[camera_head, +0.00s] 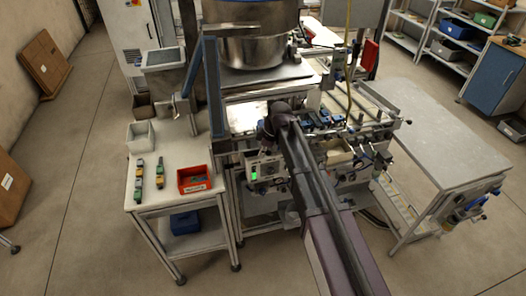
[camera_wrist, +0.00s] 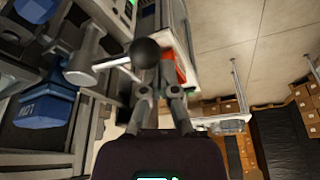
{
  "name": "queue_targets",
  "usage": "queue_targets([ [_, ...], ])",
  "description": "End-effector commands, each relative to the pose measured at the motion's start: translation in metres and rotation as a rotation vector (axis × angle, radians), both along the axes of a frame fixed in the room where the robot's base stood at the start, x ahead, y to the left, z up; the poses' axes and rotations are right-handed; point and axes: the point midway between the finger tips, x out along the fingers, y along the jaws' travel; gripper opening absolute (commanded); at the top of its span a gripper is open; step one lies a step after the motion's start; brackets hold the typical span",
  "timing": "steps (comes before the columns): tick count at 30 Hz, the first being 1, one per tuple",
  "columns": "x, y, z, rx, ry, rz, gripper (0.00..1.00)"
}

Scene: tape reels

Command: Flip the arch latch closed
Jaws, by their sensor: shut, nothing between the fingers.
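A metal lever with a black ball knob (camera_wrist: 145,52) shows in the wrist view, at upper left of centre. It may belong to the arch latch, but I cannot tell for sure. My gripper (camera_wrist: 160,78) is shut and empty, its fingertips close beneath the knob in the picture. I cannot tell whether they touch it. In the head view my arm reaches over the machine (camera_head: 330,130), and my gripper is hidden behind my wrist. The latch cannot be made out there.
Blue blocks, one marked LOW (camera_wrist: 45,105), sit left of the lever. A side table (camera_head: 150,185) holds a red bin (camera_head: 194,180) and a white bin (camera_head: 140,136). A steel bowl (camera_head: 248,45) stands behind. A grey table (camera_head: 440,120) at right is mostly clear.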

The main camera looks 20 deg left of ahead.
Motion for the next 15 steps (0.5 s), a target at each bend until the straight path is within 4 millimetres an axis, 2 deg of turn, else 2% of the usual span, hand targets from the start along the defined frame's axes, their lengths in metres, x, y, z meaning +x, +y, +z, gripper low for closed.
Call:
queue_targets([
  [15, -0.0054, -0.002, 0.0, 0.0, 0.0, 0.001, 0.0],
])
